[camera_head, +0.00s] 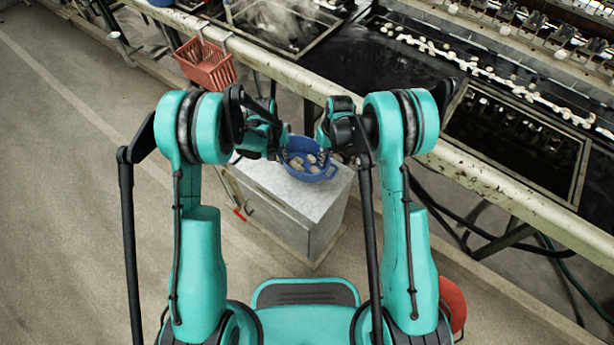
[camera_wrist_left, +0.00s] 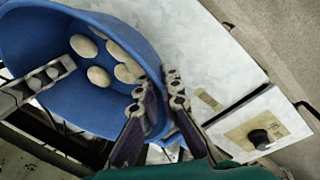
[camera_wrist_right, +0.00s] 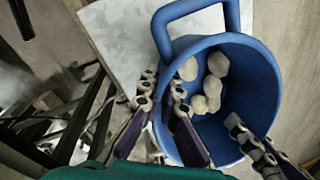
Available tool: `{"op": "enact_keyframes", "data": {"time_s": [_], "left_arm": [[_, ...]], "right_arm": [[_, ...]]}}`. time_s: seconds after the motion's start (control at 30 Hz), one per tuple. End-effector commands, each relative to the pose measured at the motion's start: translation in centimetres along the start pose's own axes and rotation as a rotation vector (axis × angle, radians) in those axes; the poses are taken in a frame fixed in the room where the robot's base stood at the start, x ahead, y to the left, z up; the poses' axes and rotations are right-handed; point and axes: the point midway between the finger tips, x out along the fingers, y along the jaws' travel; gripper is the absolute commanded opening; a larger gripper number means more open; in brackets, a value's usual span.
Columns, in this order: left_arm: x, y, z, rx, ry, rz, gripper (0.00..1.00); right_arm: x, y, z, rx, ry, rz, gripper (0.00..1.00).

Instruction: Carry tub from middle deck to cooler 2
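The blue tub (camera_head: 316,176) holds several pale cocoons and is between my two grippers, over the grey metal top of a cabinet (camera_head: 270,184). I cannot tell whether it touches that top. My left gripper (camera_head: 283,152) has its fingers on either side of the tub's rim; they also show in the left wrist view (camera_wrist_left: 160,105). My right gripper (camera_head: 324,150) pinches the opposite rim, as seen in the right wrist view (camera_wrist_right: 163,108). A tub handle (camera_wrist_right: 234,14) sticks out free. The cabinet front has a knob and a label (camera_wrist_left: 266,130) too small to read.
A red-brown basket (camera_head: 207,66) hangs on the long pale rail (camera_head: 290,82) of the reeling bench. Dark basins and a row of cocoons (camera_head: 470,70) lie beyond. A red round object (camera_head: 453,302) is right of my base. Floor at left is clear.

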Motion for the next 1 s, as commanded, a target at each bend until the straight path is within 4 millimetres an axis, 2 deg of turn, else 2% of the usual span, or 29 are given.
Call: {"op": "enact_keyframes", "data": {"time_s": [0.47, 1.0], "left_arm": [[0.0, -0.1, 0.1, 0.001, -0.001, -0.002, 0.0], [3.3, -0.5, 0.1, 0.001, -0.001, -0.002, 0.0]], "right_arm": [[0.0, 0.1, 0.0, 0.001, 0.001, 0.001, 0.0], [3.3, 0.5, 0.0, 0.001, 0.001, 0.001, 0.0]]}}
